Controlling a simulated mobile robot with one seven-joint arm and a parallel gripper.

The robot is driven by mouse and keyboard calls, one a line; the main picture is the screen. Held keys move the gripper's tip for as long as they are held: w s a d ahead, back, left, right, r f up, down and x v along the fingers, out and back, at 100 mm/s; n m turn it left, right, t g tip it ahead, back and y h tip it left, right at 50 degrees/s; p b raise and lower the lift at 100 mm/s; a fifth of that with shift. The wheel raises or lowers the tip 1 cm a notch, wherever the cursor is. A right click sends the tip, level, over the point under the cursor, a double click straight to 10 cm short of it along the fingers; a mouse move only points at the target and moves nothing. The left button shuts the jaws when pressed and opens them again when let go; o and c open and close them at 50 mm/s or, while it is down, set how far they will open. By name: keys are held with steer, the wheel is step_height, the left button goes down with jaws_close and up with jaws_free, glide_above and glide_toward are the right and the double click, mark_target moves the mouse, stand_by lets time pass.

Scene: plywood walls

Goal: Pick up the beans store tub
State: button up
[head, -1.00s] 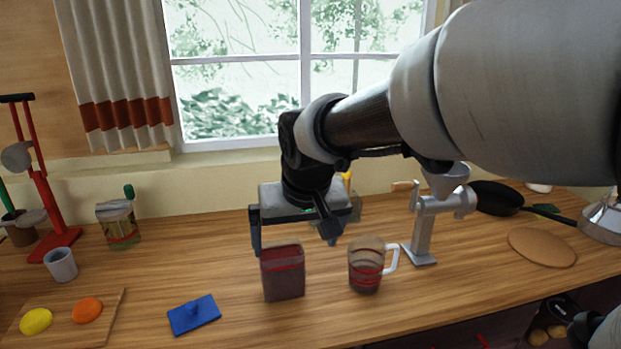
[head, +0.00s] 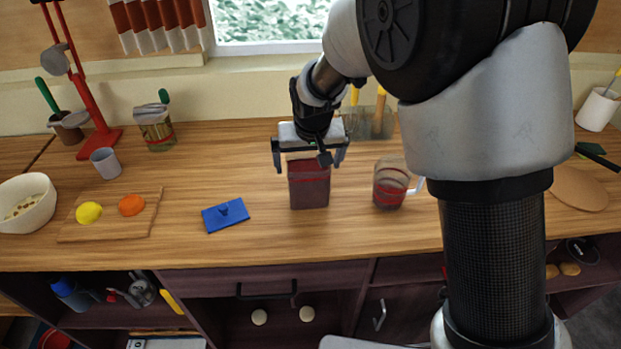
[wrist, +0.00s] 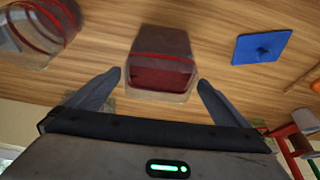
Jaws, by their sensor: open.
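The beans store tub (head: 309,185) is a clear, squarish, open-looking container filled with dark red contents, standing upright on the wooden counter. A blue lid with a knob (head: 225,215) lies on the counter to its left. My gripper (head: 309,163) is open just behind and above the tub in the head view. In the wrist view, the tub (wrist: 160,62) shows between and just beyond the fingertips of my gripper (wrist: 161,80), with a gap on each side. I cannot tell whether a finger touches it.
A clear mug with a white handle (head: 390,184) stands close to the tub's right. A cutting board (head: 110,228) with a yellow and an orange item is at left. A jar (head: 155,130) stands behind. The counter in front of the tub is clear.

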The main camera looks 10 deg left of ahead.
mark_target(307, 170)
steer(key=x, duration=0.5)
steer(key=shift+w+f, duration=0.25)
steer(key=c, duration=1.4)
steer(key=shift+r, duration=0.1)
steer(key=shift+c, duration=1.2)
